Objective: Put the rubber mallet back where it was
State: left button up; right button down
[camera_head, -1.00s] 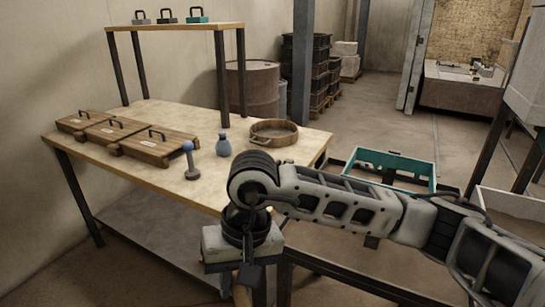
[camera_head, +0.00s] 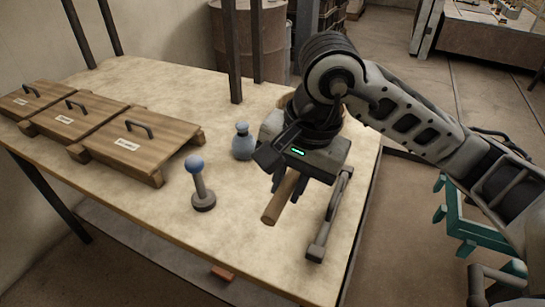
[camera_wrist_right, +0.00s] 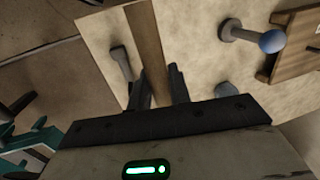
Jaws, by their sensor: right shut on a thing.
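My right gripper (camera_head: 287,188) is over the right part of the table, shut on a brown wooden handle (camera_head: 272,211), which I take as the rubber mallet's. The handle slants, with its free end toward the table's front. It also shows in the right wrist view (camera_wrist_right: 146,38), running between the fingers (camera_wrist_right: 160,88) and out at the top edge. The mallet's head is not visible. I cannot tell whether the handle touches the table (camera_head: 240,245). My left gripper is not in view.
A grey bar-like tool (camera_head: 327,222) lies beside the gripper near the table's right edge. Lidded wooden boxes (camera_head: 130,140) stand further left. A teal crate (camera_head: 470,222) is at right.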

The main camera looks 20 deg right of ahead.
jog(key=w+d+f+p, duration=0.1)
jog(key=w+d+f, duration=0.15)
jog(key=w, duration=0.45)
send_over(268, 191)
jog(key=s, duration=0.1)
jog(key=f, duration=0.6)
jog(key=shift+d+f+p, duration=0.15)
jog(key=shift+d+p, duration=0.1)
jog(key=shift+p, duration=0.1)
jog(key=shift+w+f, duration=0.15)
jog(key=shift+f, duration=0.1)
jog(key=shift+w+d+f+p, duration=0.15)
jog(key=shift+f+p, duration=0.25)
jog(key=shift+f, duration=1.2)
jog(key=shift+f, duration=0.1)
jog(key=c, duration=1.6)
grip_release()
jog(key=shift+f, duration=0.1)
jog(key=o, duration=0.3)
